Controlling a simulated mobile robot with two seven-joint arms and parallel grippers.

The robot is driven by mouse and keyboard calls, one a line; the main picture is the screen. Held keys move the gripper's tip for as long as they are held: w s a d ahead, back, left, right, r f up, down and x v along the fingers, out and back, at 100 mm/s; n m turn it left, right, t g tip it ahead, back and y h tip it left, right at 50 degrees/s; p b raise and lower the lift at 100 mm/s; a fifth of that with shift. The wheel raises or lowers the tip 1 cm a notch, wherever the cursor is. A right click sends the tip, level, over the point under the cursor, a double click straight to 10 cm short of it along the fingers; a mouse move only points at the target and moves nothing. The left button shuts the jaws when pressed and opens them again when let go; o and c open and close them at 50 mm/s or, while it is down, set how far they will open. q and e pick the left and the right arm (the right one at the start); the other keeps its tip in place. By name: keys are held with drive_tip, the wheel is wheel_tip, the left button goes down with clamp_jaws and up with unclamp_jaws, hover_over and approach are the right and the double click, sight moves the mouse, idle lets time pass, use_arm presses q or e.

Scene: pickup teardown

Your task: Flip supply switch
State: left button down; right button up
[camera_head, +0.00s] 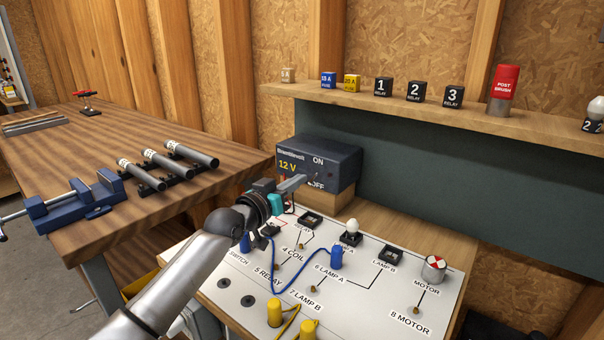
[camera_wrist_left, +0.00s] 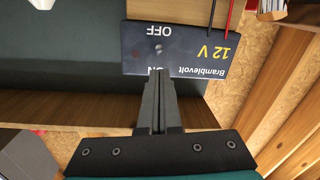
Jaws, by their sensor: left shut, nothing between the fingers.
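The supply (camera_head: 345,165) is a dark blue box marked 12 V, with ON at the top of its front and OFF below. In the left wrist view the supply (camera_wrist_left: 190,60) appears upside down. Its small round switch (camera_wrist_left: 158,48) sits between the two labels; which way it is set is not clear. My left gripper (camera_head: 303,180) is shut and empty, in front of the supply's face. In the wrist view its fingertips (camera_wrist_left: 158,74) cover part of the ON label, just short of the switch. Whether they touch the face I cannot tell. My right gripper is out of view.
A shelf (camera_head: 430,110) with labelled blocks runs above right. A wooden bench (camera_head: 90,150) with a blue vise (camera_head: 75,210) stands left.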

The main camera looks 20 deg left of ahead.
use_arm(q)
drive_tip(key=shift+p+v, duration=0.55)
drive_tip(key=shift+v, duration=1.75)
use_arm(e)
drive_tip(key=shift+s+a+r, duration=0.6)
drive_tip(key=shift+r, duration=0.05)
use_arm(q)
drive_tip(key=shift+a, duration=0.15)
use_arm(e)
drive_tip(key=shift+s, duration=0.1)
